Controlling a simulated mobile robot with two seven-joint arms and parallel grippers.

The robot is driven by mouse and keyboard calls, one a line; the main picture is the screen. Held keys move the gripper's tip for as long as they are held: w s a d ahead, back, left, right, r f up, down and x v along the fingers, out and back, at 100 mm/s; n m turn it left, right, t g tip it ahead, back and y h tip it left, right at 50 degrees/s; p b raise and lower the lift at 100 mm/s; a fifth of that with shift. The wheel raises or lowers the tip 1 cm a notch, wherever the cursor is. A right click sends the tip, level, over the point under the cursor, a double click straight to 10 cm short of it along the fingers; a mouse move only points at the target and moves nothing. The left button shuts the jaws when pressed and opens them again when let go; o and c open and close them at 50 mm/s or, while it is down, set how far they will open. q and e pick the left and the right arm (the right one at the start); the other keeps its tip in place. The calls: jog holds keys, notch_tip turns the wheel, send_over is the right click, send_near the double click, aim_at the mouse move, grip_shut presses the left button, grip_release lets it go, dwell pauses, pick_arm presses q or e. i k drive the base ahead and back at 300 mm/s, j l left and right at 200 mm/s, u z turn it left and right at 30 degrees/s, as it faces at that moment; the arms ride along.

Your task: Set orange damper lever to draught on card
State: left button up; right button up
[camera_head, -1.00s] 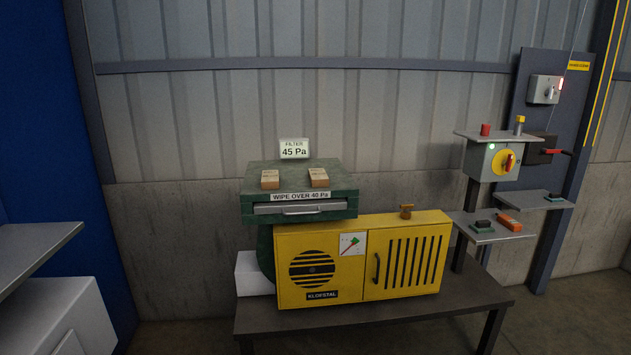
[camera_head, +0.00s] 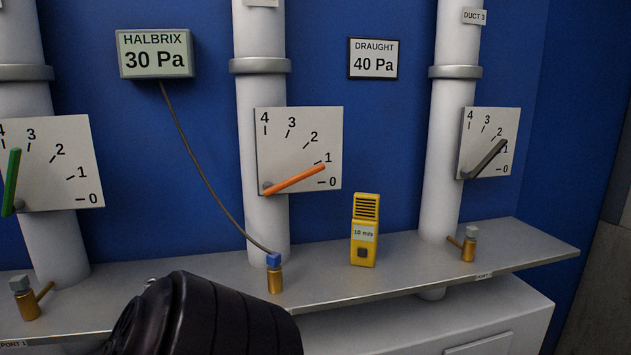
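The orange damper lever (camera_head: 295,180) sits on the white dial plate (camera_head: 320,130) of the middle duct. It points low and right, between the 0 and 1 marks, a little nearer 1. The draught card (camera_head: 373,59) hangs right of the middle duct and reads 40 Pa. The Halbrix gauge (camera_head: 154,54) reads 30 Pa. Its hose runs down to the blue-topped brass port (camera_head: 275,272) before the middle duct. Neither gripper shows; a black ribbed part of my arm fills the lower left.
A green lever (camera_head: 11,180) is on the left duct and a dark grey lever (camera_head: 486,158) on the right duct. A yellow 10 m/s meter (camera_head: 364,230) stands on the grey shelf (camera_head: 410,285). Brass ports stand by the outer ducts. The space before the orange lever looks clear.

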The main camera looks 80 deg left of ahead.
aim_at(268, 188)
jog(key=u, duration=2.5)
